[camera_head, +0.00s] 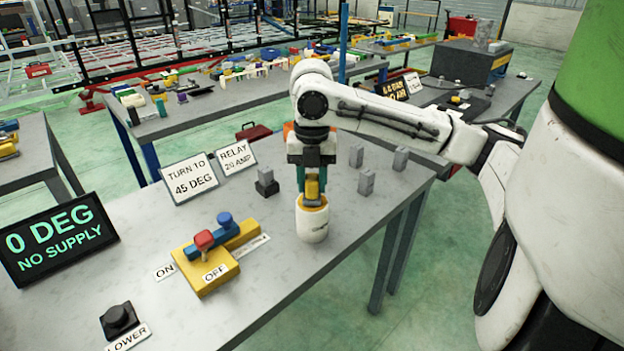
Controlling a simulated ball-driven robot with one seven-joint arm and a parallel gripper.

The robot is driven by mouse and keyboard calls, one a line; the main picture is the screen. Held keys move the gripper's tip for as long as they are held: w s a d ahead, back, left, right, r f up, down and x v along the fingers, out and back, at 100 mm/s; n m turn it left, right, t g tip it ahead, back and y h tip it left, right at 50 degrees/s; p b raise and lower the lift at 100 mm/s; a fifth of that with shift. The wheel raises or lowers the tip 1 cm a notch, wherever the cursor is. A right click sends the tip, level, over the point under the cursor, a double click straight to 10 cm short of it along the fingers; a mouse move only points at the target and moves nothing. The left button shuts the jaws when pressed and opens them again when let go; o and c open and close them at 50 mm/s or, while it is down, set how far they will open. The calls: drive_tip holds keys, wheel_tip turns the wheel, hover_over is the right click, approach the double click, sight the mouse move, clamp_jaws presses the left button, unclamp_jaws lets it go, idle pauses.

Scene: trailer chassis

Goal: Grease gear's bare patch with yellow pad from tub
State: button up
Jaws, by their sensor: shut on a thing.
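A white tub (312,224) with a yellow rim or filling stands near the right part of the grey table. My gripper (313,184) points down directly over the tub's mouth. The teal fingers stand on either side of the pad's upper part. I cannot make out a gear or its bare patch in this view.
Several grey blocks (365,183) stand right of and behind the tub. A yellow switch box (205,272) with red and blue knobs is to the left. Signs (190,178) and a black display (57,240) line the table's left and back. The front right tabletop is clear.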

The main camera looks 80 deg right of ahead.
sight(312, 177)
drive_tip(key=shift+f, duration=0.4)
idle(1.1)
drive_tip(key=shift+r+p, duration=2.8)
drive_tip(key=shift+r, duration=0.8)
